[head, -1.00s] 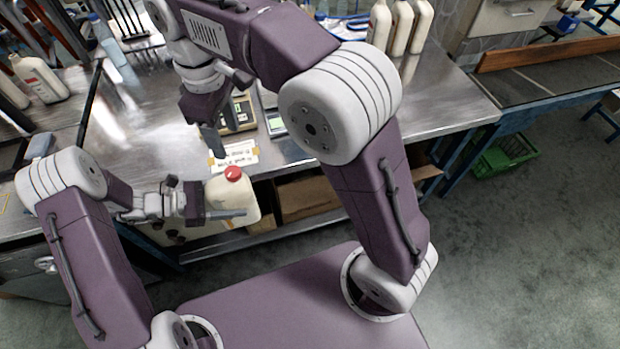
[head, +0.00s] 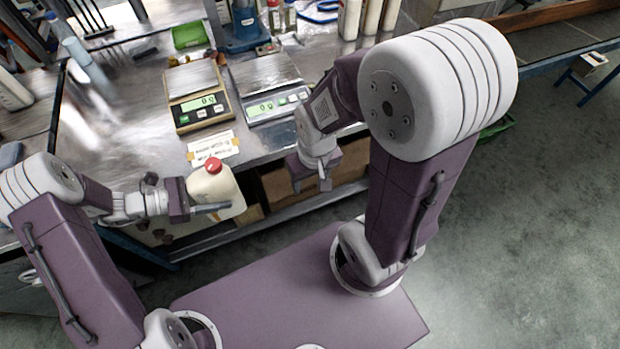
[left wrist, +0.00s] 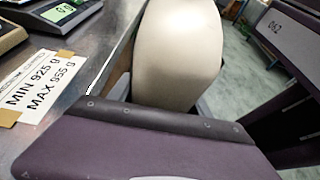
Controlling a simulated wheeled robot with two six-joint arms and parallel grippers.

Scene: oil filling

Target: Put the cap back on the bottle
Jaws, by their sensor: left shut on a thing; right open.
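A cream bottle (head: 222,190) with a red cap (head: 213,165) on its top is held in front of the table edge, slightly tilted in the head view. My left gripper (head: 207,209) is shut on the bottle's body from the left. The bottle's pale body (left wrist: 178,60) fills the middle of the left wrist view, where its top is out of frame. My right gripper (head: 314,184) is open and empty, to the right of the bottle and apart from it. Whether the cap is fully seated I cannot tell.
Two scales (head: 197,100) (head: 272,104) stand on the metal table behind the bottle. A paper label (head: 213,148) lies at the table's front edge. Other bottles (head: 360,18) stand at the back.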

